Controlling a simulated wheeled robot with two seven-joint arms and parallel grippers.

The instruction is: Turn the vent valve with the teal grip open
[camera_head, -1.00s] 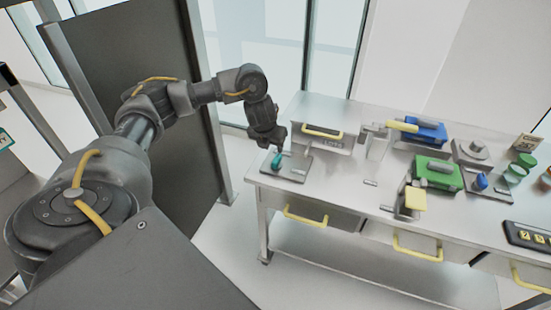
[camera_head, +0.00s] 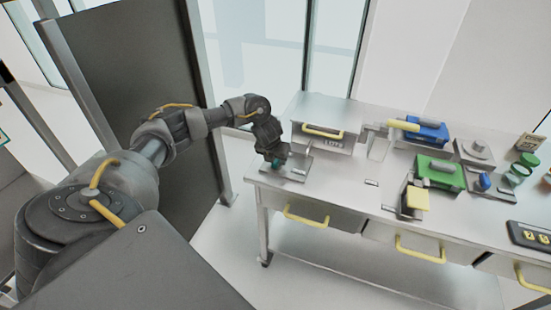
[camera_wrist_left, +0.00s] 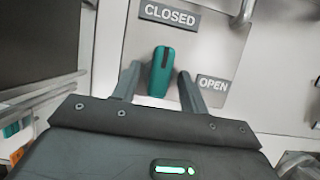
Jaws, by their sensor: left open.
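The vent valve's teal grip (camera_wrist_left: 161,72) stands between the two fingers of my left gripper (camera_wrist_left: 160,80) in the left wrist view. The fingers are open, one on each side, with a small gap visible. The grip's dark line points up toward the CLOSED label (camera_wrist_left: 170,14); the OPEN label (camera_wrist_left: 213,84) is at its right. In the head view, my left gripper (camera_head: 276,161) is over the valve's plate (camera_head: 298,172) at the table's left end, and only a bit of the teal grip (camera_head: 278,163) shows. My right gripper is out of view.
A grey box with a yellow handle (camera_head: 323,131) stands just behind the plate. Blue (camera_head: 428,131) and green (camera_head: 438,172) blocks, a blue knob (camera_head: 483,181) and a yellow-topped fixture (camera_head: 418,199) are farther right. Yellow-handled drawers line the table's front.

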